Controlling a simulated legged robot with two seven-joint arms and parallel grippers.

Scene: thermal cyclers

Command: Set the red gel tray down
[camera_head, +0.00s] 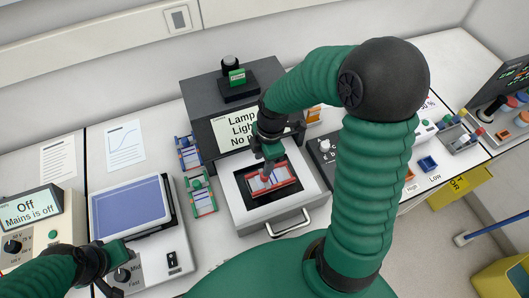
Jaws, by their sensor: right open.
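The red gel tray (283,181) lies in the dark recess of the pulled-out drawer (233,187) of the grey imager. My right gripper (269,170) is directly above the tray's upper left part, with its jaws open. The jaws hide a small part of the tray, and I cannot tell whether they touch it. My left gripper (113,282) is at the lower left, by the front of the rocker with the blue platform. Its jaws are too small and dark to read.
The grey imager (199,97) stands behind the drawer with a lit screen. Blue (184,161) and green (203,204) gel trays lie left of the drawer. An orange tray (314,114) lies behind my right arm. The rocker (131,208) and a power supply (26,238) stand at left.

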